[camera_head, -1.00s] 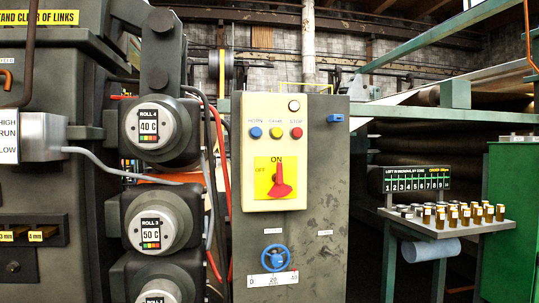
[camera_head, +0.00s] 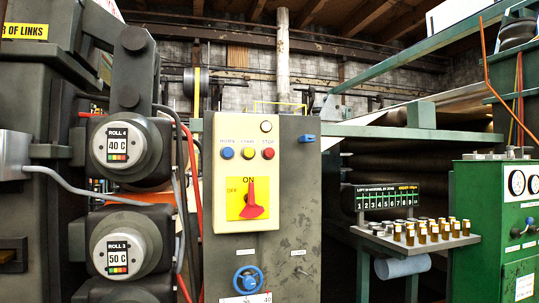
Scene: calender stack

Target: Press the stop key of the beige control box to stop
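The beige control box (camera_head: 218,216) is mounted on the upper part of a dark grey cabinet, left of the middle in the head view. It has a blue key (camera_head: 227,153) under HORN, a yellow key (camera_head: 248,153) in the middle, and a red key (camera_head: 268,153) under STOP. A pale round lamp or button (camera_head: 266,126) sits above them. Below is a yellow plate (camera_head: 235,189) marked ON and OFF, with a red rotary handle (camera_head: 252,205). My gripper is not in view.
Grey roll housings with dials, ROLL 4 (camera_head: 118,144) and ROLL 3 (camera_head: 117,254), stand to the left, with hoses beside the cabinet. A blue handwheel (camera_head: 248,279) is below the box. A shelf of small jars (camera_head: 400,245) and a green cabinet (camera_head: 485,240) stand to the right.

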